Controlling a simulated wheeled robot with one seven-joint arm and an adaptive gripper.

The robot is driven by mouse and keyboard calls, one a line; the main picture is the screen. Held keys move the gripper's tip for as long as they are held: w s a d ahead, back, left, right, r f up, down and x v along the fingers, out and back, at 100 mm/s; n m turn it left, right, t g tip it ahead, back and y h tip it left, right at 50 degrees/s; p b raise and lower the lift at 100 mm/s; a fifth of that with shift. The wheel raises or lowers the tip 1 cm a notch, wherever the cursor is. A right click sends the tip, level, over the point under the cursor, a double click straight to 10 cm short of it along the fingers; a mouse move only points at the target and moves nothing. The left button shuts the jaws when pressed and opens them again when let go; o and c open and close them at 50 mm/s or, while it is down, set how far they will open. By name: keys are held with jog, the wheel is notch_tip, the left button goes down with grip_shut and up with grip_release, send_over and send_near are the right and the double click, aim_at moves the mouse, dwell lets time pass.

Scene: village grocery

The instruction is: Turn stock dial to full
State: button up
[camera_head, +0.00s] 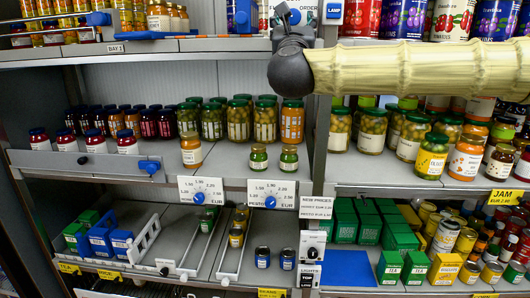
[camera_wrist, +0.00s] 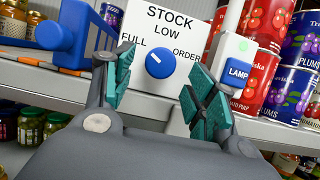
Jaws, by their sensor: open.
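The stock dial (camera_wrist: 160,63) is a round blue knob on a white plate (camera_wrist: 194,14) marked STOCK, with LOW above, FULL at left and ORDER at right. A short white mark on the knob points up and left, toward the FULL side. My gripper (camera_wrist: 163,86) is open, its teal-padded fingers on either side of the dial in the wrist view. It appears in front of the knob with nothing between the pads; I cannot tell if either finger touches it. In the head view my gripper (camera_head: 290,28) covers most of the plate at the top shelf edge.
A LAMP switch (camera_wrist: 238,72) on a white box stands just right of my right finger. Red and purple cans (camera_wrist: 285,92) stand behind it. Shelves with jars (camera_head: 240,120) are below.

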jog(key=b+v, duration=0.4)
jog(key=v, duration=0.4)
jog(key=w+a+f+n+g+y, duration=0.1)
jog(key=a+f+n, duration=0.1)
jog(key=f, duration=0.8)
jog(key=w+a+f+n+g+y+b, duration=0.1)
jog(key=f+n, duration=0.4)
jog(key=f, duration=0.5)
jog(key=w+a+f+n+g+y, duration=0.2)
jog(key=a+f+n, duration=0.1)
jog(key=f, duration=0.7)
jog(key=shift+w+a+f+n, duration=0.2)
jog(key=shift+w+f+n, duration=0.2)
jog(key=shift+n, duration=0.1)
